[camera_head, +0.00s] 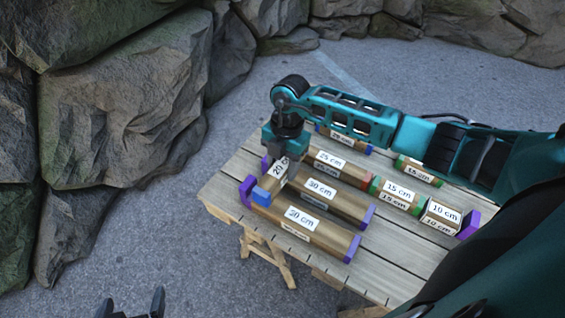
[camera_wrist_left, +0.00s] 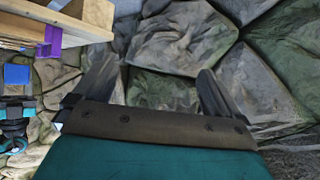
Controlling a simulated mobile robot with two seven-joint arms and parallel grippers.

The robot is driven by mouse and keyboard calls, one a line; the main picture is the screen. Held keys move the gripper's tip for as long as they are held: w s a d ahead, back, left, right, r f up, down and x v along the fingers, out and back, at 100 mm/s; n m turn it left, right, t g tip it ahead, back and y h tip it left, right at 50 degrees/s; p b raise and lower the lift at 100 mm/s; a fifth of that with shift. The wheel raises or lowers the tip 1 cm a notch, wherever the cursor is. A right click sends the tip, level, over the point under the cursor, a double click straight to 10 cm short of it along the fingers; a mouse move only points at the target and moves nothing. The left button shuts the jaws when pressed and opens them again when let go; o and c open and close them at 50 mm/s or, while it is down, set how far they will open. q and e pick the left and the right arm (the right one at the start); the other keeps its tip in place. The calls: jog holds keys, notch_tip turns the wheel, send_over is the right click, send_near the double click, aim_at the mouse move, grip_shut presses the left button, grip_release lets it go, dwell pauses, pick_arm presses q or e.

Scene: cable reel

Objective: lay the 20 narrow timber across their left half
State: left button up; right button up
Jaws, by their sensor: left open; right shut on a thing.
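The 20 cm timber (camera_head: 273,178), with a blue near end, lies crosswise over the left ends of two 30 cm timbers. The front 30 cm timber (camera_head: 303,229) and the one behind it (camera_head: 332,197) have purple ends and lie roughly parallel on the table. My right gripper (camera_head: 283,160) is shut on the 20 cm timber from above, hiding part of its label. I cannot tell whether the timber touches both pieces below. My left gripper (camera_head: 131,304) is open and empty, low in front of the table; its spread fingers show in the left wrist view (camera_wrist_left: 150,90).
The slatted wooden table (camera_head: 225,197) also bears a 25 cm timber (camera_head: 343,168), a 15 cm timber (camera_head: 397,193), a 10 cm timber (camera_head: 440,216) and others behind, partly hidden by my right arm. Rocks (camera_head: 125,110) stand at left. Bare slats show at the table's front right.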

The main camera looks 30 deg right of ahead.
jog(key=shift+f+b, duration=0.65)
jog(key=shift+f, duration=0.05)
jog(key=shift+f+b, duration=0.6)
jog(key=shift+f, duration=0.05)
jog(key=shift+f+b, duration=0.35)
jog(key=shift+f, duration=0.05)
jog(key=shift+f+b, duration=0.55)
pick_arm(q)
jog(key=shift+w+d+f+h, duration=0.2)
jog(key=shift+w+d+f, duration=0.1)
jog(key=shift+d+f, duration=0.25)
jog(key=shift+w+d+f+h, duration=0.25)
jog(key=shift+d+f, duration=0.15)
jog(key=shift+f, duration=0.2)
pick_arm(e)
jog(key=shift+f, duration=0.25)
pick_arm(q)
jog(key=shift+a+f+b, duration=0.1)
jog(key=shift+f+b, duration=0.05)
jog(key=shift+b, duration=0.25)
pick_arm(e)
jog(key=shift+f, duration=0.35)
jog(key=o, duration=1.2)
